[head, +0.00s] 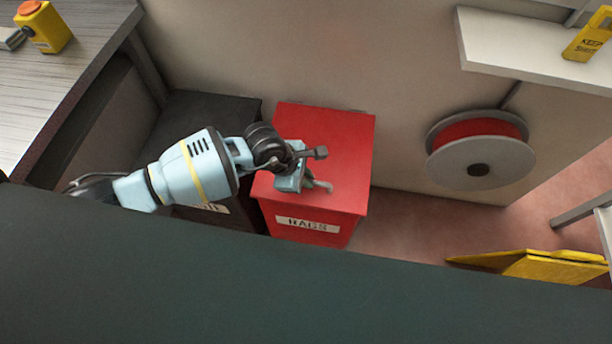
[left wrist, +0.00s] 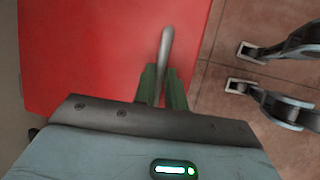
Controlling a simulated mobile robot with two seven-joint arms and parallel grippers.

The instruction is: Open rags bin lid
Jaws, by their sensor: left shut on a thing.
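The red rags bin (head: 292,234) stands on the floor with a white "RAGS" label on its front. Its red lid (head: 338,132) lies flat on top and looks shut; I cannot make out any gap under it. The lid also fills much of the left wrist view (left wrist: 90,50). A grey bar handle (left wrist: 166,48) is on the lid near its front edge. My left gripper (head: 312,183) is over the front part of the lid. In the left wrist view, its green fingers (left wrist: 161,88) are shut on the handle.
A dark bin (head: 205,105) stands close on the left, partly behind my left arm. A red and grey reel (head: 480,155) is on the wall to the right. A yellow folded sign (head: 540,264) lies at the lower right. A dark green surface (head: 250,290) crosses the foreground.

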